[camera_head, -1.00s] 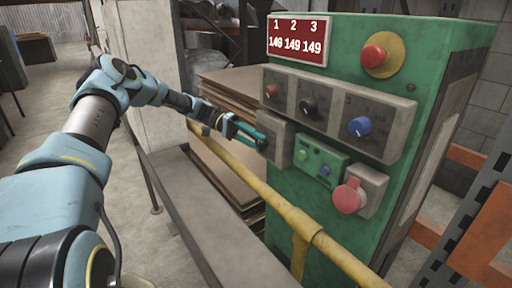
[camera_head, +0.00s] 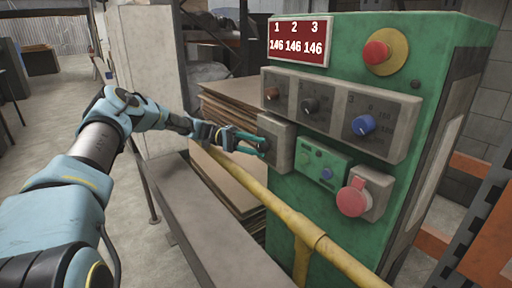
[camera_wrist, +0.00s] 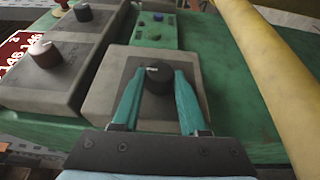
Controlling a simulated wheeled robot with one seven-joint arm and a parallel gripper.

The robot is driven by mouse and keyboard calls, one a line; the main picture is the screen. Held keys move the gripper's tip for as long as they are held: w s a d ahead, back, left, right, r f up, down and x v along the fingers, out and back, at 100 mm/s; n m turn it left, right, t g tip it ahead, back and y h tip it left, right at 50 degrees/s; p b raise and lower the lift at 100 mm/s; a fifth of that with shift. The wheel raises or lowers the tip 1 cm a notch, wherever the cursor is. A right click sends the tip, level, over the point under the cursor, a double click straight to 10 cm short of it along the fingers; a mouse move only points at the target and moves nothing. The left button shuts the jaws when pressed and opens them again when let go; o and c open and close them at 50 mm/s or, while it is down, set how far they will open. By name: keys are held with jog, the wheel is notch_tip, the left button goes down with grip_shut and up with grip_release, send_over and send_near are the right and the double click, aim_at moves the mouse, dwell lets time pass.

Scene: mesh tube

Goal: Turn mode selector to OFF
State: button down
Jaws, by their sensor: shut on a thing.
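The mode selector appears to be the black knob (camera_wrist: 157,77) on a separate grey box (camera_head: 279,139) at the lower left of the green panel. My gripper (camera_wrist: 158,85) has its two teal fingers on either side of this knob, shut on it, in the wrist view. A light mark shows on the knob's top; its labels cannot be read. In the head view my gripper (camera_head: 262,143) reaches the box from the left, and its fingers hide most of the knob.
Above are an orange-brown knob (camera_head: 272,94), a black knob (camera_head: 309,105) and a blue knob (camera_head: 363,125). A red emergency button (camera_head: 376,52), a green-boxed button pair (camera_head: 320,164) and a red-pink switch (camera_head: 352,198) are nearby. A yellow rail (camera_head: 280,210) runs below the gripper.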

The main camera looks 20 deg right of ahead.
jog(key=shift+c, duration=2.2)
grip_release()
jog(key=b+v, duration=0.3)
jog(key=v, duration=0.6)
jog(key=shift+w+a+f, duration=0.1)
jog(key=shift+w+a, duration=0.05)
jog(key=shift+w, duration=0.2)
jog(key=shift+w+a, duration=0.35)
jog(key=shift+w, duration=0.05)
